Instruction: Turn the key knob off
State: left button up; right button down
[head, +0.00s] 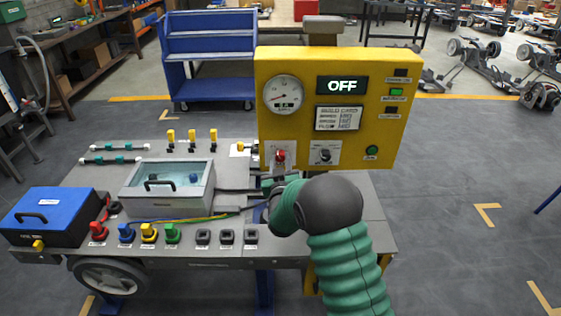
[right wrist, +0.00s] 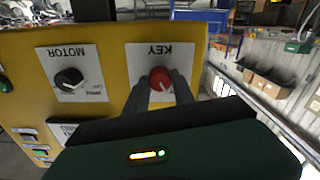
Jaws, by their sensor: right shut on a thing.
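The key knob (head: 280,155) is a red round knob on a white plate, low on the left of the yellow panel (head: 384,62). In the right wrist view, which is upside down, the red key knob (right wrist: 160,77) sits under the label KEY. My right gripper (right wrist: 168,88) has a finger on each side of it and is shut on it. In the head view my right gripper (head: 275,178) reaches up to the panel from below, its fingertips partly hidden. The panel's display (head: 342,85) reads OFF. My left gripper is out of view.
The black motor knob (head: 325,155) sits right of the key knob, and a green button (head: 372,152) is further right. A clear-lidded box (head: 170,206), a blue box (head: 48,232) and several coloured plugs occupy the bench left of my arm. Open floor lies to the right.

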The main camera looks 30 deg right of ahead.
jog(key=shift+w+r, duration=0.1)
jog(key=shift+r, duration=0.25)
jog(key=c, duration=1.3)
grip_release()
jog(key=shift+o, duration=1.2)
jog(key=shift+f, duration=0.2)
jog(key=v, duration=1.7)
jog(key=shift+d+f, duration=0.1)
jog(key=shift+d, duration=0.05)
